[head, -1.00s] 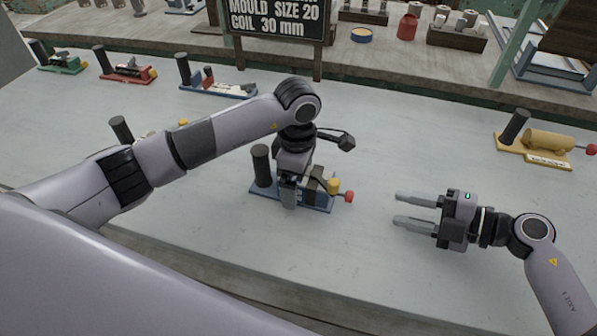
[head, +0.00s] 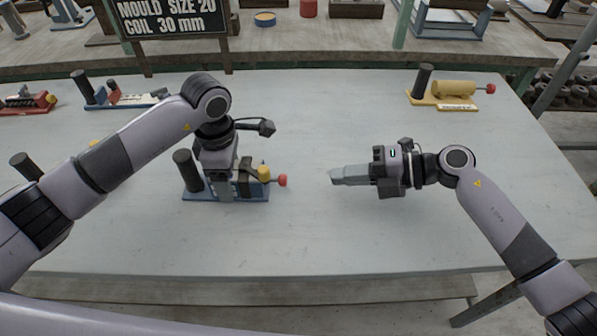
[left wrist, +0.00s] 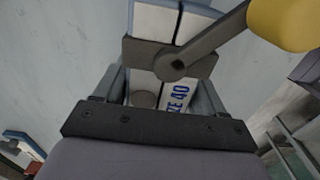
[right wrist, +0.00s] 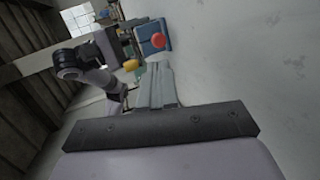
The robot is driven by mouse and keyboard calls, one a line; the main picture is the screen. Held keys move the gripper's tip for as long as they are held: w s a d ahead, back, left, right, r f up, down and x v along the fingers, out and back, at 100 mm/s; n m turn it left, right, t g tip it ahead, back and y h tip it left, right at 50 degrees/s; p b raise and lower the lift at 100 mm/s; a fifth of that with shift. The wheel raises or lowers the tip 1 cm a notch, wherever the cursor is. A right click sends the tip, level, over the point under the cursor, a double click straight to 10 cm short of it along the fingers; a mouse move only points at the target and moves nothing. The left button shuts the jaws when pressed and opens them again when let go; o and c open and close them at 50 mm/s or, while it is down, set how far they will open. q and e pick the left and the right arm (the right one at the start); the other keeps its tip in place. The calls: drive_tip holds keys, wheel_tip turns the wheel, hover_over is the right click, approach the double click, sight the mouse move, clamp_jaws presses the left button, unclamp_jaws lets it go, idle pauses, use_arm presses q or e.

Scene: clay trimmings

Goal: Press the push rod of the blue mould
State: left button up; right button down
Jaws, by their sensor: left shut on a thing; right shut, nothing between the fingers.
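The blue mould (head: 240,198) stands on the table under my left gripper. It has a blue base, a black upright post (head: 187,170), a yellow knob (head: 264,173) and a red-tipped push rod (head: 283,181) pointing right. My left gripper (head: 225,192) points down and is shut on the mould body (left wrist: 150,88), whose "40" lettering shows in the left wrist view. My right gripper (head: 336,177) is shut and empty, to the right of the red tip and apart from it, pointing left. In the right wrist view the red tip (right wrist: 158,41) shows ahead of the closed fingers (right wrist: 158,85).
A yellow mould (head: 445,94) stands at the back right of the table. A blue-based mould (head: 120,100) and a red one (head: 25,102) stand at the back left. A sign (head: 172,20) stands behind. The table around my right gripper is clear.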

drive_tip(key=n, duration=0.4)
drive_tip(key=d+n, duration=0.1)
drive_tip(key=shift+w+r+n+g+h, duration=0.3)
drive_tip(key=shift+w+r+n+g, duration=0.05)
drive_tip(key=shift+r+n+g, duration=0.05)
drive_tip(key=n, duration=0.3)
drive_tip(key=d+n, duration=0.1)
drive_tip(key=n, duration=0.1)
drive_tip(key=shift+w+d+r+h, duration=0.1)
drive_tip(key=shift+w+r+h, duration=0.2)
drive_tip(key=shift+r, duration=0.1)
drive_tip(key=n, duration=0.3)
drive_tip(key=d+r+n, duration=0.1)
drive_tip(key=n, duration=0.1)
drive_tip(key=shift+w+d+g+h, duration=0.1)
drive_tip(key=shift+w+g+h, duration=0.2)
drive_tip(key=shift+g, duration=0.1)
drive_tip(key=n, duration=0.3)
drive_tip(key=d+n, duration=0.1)
drive_tip(key=shift+w+r, duration=0.1)
drive_tip(key=shift+r, duration=0.15)
approach(283, 180)
drive_tip(key=a+f, duration=0.3)
drive_tip(key=shift+w+a+f, duration=0.15)
drive_tip(key=shift+w+f, duration=0.2)
drive_tip(key=shift+a, duration=0.8)
